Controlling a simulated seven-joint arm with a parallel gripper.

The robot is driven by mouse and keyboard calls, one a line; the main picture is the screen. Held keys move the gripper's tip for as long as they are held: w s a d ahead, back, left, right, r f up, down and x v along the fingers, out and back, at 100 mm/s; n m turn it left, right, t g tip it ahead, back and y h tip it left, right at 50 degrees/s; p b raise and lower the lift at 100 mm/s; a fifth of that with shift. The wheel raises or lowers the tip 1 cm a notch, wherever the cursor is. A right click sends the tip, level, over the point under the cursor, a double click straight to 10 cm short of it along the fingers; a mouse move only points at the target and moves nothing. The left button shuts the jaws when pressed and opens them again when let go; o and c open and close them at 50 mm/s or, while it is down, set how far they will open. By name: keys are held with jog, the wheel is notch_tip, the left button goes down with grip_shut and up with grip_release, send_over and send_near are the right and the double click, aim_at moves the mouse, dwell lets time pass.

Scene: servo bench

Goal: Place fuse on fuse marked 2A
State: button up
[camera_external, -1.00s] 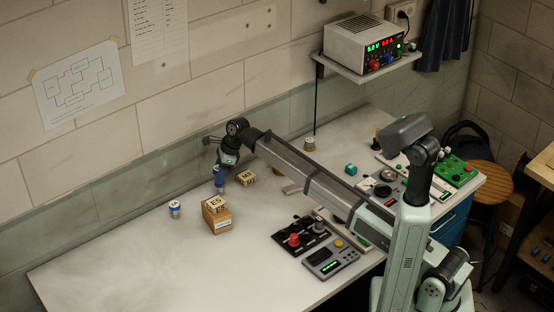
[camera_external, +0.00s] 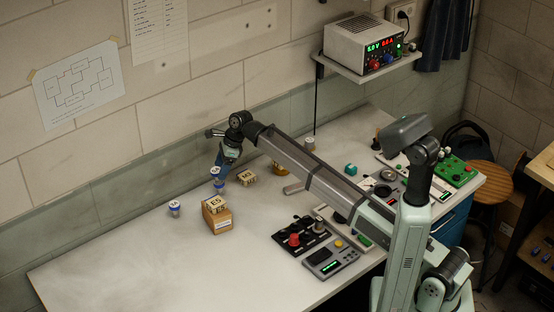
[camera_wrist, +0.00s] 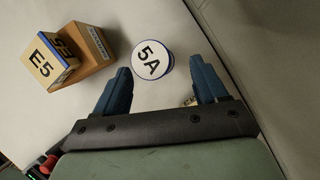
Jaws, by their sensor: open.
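A fuse with a white top and blue rim, marked 5A in the wrist view (camera_wrist: 152,60), stands upright just beyond and between my fingers.
An E5 block (camera_wrist: 43,65) sits on a brown box (camera_external: 219,222) in front of the stack. Another lettered block (camera_external: 247,178) lies close behind it to the right. Control panels (camera_external: 302,236) stand farther right. The bench's left front is clear.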

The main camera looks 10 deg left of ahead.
jog(key=v, duration=0.9)
